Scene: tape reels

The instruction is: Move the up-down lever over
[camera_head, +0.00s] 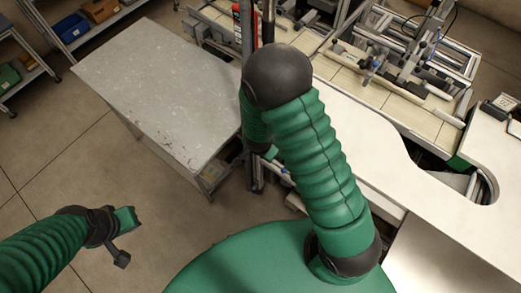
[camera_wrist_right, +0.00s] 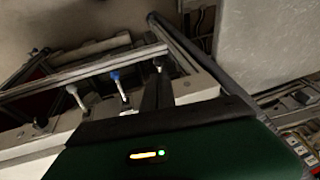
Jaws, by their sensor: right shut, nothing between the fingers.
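Several small levers stand in a row on a pale machine panel in the right wrist view: a white-tipped lever (camera_wrist_right: 73,92), a blue-tipped lever (camera_wrist_right: 117,80) and a light-tipped lever (camera_wrist_right: 158,65). I cannot tell which is the up-down lever. My right gripper (camera_wrist_right: 157,88) is shut and empty, its dark fingers beside the light-tipped lever; whether they touch it is unclear. In the head view my right arm hides this gripper and the levers. My left gripper (camera_head: 123,236) hangs over the floor at the lower left, away from the machine; its jaw opening is unclear.
A grey table (camera_head: 160,90) stands left of my right arm. A white curved counter (camera_head: 365,145) and machinery with rails (camera_head: 400,75) fill the right. Shelves with bins (camera_head: 70,27) stand at the upper left. The floor (camera_head: 60,135) at left is clear.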

